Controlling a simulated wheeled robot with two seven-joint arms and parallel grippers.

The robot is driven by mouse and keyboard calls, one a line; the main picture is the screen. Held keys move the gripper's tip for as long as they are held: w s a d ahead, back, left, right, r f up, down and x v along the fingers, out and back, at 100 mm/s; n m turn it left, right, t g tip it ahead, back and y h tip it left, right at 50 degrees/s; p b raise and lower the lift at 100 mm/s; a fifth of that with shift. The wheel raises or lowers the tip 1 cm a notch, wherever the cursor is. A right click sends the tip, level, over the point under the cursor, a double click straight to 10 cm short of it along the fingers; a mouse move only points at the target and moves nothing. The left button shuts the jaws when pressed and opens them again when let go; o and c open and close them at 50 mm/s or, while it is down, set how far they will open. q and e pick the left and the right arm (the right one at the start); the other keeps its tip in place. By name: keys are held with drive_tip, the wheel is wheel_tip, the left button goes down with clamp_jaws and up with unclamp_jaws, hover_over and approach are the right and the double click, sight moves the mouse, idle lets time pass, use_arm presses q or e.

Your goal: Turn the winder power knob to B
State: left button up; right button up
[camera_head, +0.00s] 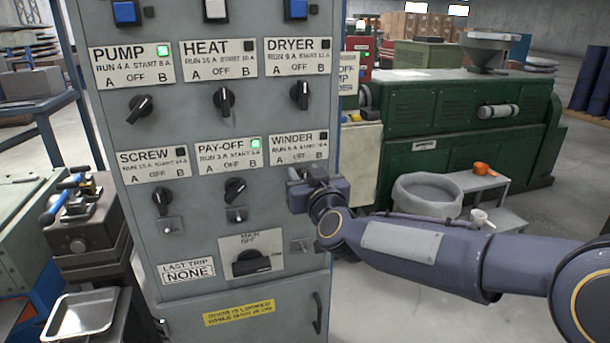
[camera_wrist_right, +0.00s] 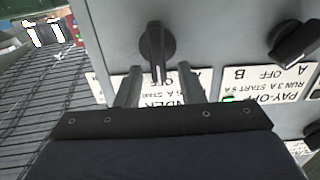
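The winder label (camera_head: 298,148) is on the grey control panel at the right of the lower row, with A, OFF and B marks and a dark lamp (camera_head: 323,136). In the head view the winder knob below it is hidden by my right gripper (camera_head: 302,192). In the right wrist view, which is upside down, the black winder knob (camera_wrist_right: 156,45) shows with its handle roughly vertical, towards OFF. My right gripper (camera_wrist_right: 159,72) is open, with a finger on each side of the handle's line and gaps on both sides. My left gripper is in neither view.
The pay-off knob (camera_head: 235,190) is close to the left of my gripper, and its lamp is green. The main switch (camera_head: 251,262) and a door handle (camera_head: 318,313) are below. A green machine (camera_head: 450,120) stands behind at the right.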

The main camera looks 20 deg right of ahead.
clamp_jaws()
drive_tip(key=shift+d+m, duration=0.1)
drive_tip(key=shift+m, duration=0.2)
drive_tip(key=shift+w+d+f+m+b, duration=0.2)
drive_tip(key=shift+m+b, duration=0.6)
drive_tip(key=shift+m, duration=0.6)
drive_tip(key=shift+s+d+f+m+b, duration=0.15)
drive_tip(key=shift+d+m+b, duration=0.2)
drive_tip(key=shift+m+b, duration=0.75)
drive_tip(key=shift+w+d+f+m+b, duration=0.1)
drive_tip(key=shift+d+m+b, duration=0.25)
drive_tip(key=shift+m, duration=1.35)
drive_tip(key=shift+a, duration=0.1)
unclamp_jaws()
drive_tip(key=shift+r, duration=0.1)
